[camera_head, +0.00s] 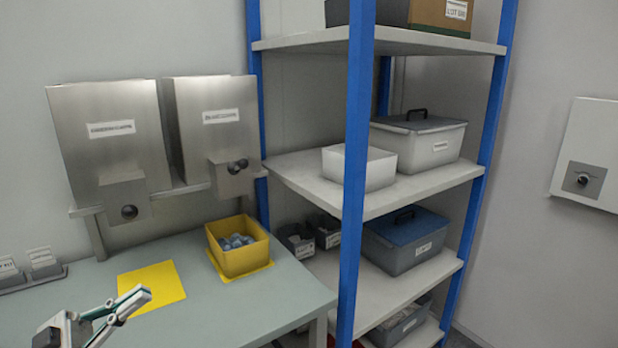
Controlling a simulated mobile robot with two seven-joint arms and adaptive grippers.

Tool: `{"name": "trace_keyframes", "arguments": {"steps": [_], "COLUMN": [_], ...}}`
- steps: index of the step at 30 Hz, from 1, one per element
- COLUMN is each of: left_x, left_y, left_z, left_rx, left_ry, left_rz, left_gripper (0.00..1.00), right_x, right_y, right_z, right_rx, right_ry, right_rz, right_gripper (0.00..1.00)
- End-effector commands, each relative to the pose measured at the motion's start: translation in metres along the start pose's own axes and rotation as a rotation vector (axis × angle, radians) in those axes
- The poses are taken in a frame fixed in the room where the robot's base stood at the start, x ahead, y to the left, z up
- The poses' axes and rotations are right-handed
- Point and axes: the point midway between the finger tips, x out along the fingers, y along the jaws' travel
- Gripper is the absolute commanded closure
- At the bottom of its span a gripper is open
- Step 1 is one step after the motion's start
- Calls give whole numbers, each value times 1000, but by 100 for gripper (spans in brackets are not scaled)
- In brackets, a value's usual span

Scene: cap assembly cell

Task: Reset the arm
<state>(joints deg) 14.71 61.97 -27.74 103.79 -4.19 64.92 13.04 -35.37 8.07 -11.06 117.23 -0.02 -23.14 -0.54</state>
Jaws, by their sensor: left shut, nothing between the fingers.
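My left gripper (128,303) is at the lower left of the head view, above the grey-green table (210,313). Its fingers are shut and hold nothing. It is in front of a flat yellow square (152,287) on the table, apart from the yellow bin. My right gripper is not in view.
A yellow bin (240,259) with blue-grey parts stands on the table. Two metal dispensers (108,155) hang behind it. A blue-posted shelf (356,170) with boxes stands right of the table. Small grey holders (42,268) sit at the left edge.

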Motion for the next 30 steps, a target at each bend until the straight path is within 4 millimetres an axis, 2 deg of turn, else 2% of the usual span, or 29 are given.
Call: {"name": "trace_keyframes", "arguments": {"steps": [8, 14, 17, 21, 24, 27, 30], "left_x": [0, -18, -39, -84, -120, -148, -166], "left_y": [34, 76, 110, 172, 219, 258, 284], "left_z": [69, 134, 172, 216, 234, 243, 246], "left_rx": [7, -11, -38, -102, -156, -204, -237], "left_ry": [-141, -341, -501, -771, -958, -1100, -1192], "left_rz": [-177, -354, -459, -584, -639, -666, -676], "left_gripper": [100, 100, 100, 100, 100, 100, 100], "right_x": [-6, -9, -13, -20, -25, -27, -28], "right_y": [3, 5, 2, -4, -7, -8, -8], "right_z": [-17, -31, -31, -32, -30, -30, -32], "right_rx": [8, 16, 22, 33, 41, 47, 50], "right_ry": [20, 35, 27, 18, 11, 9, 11], "right_rz": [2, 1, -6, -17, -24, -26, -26], "right_gripper": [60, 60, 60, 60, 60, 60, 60]}}
